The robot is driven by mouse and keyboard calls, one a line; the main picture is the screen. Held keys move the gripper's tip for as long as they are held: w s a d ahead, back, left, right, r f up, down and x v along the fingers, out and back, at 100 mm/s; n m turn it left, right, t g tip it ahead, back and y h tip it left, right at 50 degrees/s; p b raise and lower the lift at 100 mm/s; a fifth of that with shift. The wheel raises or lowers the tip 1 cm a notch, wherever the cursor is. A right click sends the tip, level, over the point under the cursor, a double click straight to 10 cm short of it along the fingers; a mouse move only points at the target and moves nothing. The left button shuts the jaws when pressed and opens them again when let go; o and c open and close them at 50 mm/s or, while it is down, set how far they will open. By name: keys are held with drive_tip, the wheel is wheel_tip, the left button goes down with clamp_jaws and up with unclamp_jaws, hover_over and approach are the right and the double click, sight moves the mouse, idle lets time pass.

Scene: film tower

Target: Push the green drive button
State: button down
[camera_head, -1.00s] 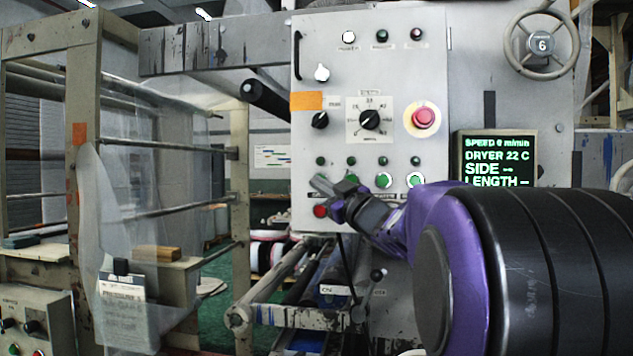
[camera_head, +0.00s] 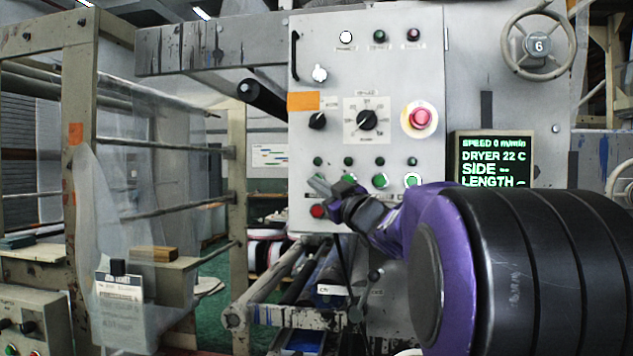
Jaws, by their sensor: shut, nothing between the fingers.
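The grey control panel (camera_head: 421,85) faces me, with a row of green buttons low on it. One green button (camera_head: 380,180) and another (camera_head: 412,180) at its right show clearly. A green button there is mostly hidden behind the tips. I cannot read which button is labelled drive, nor tell whether the tips touch the panel.
A red emergency knob (camera_head: 421,118) on a yellow disc sits higher on the panel. Black rotary knobs (camera_head: 367,120) are left of it. A display (camera_head: 495,159) reads speed 0 m/min. A handwheel (camera_head: 541,45) is at upper right. Rollers and a frame stand at left.

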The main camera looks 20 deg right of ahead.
drive_tip(key=shift+w+d, duration=0.25)
drive_tip(key=shift+w, duration=0.15)
idle(0.6)
idle(0.3)
drive_tip(key=shift+s+a, duration=0.45)
drive_tip(key=shift+s, duration=0.25)
drive_tip(key=s+a, duration=0.1)
drive_tip(key=s+a+b, duration=0.1)
drive_tip(key=s+b, duration=0.1)
drive_tip(key=s, duration=0.1)
drive_tip(key=shift+s+a, duration=0.1)
drive_tip(key=shift+a, duration=0.3)
idle(0.6)
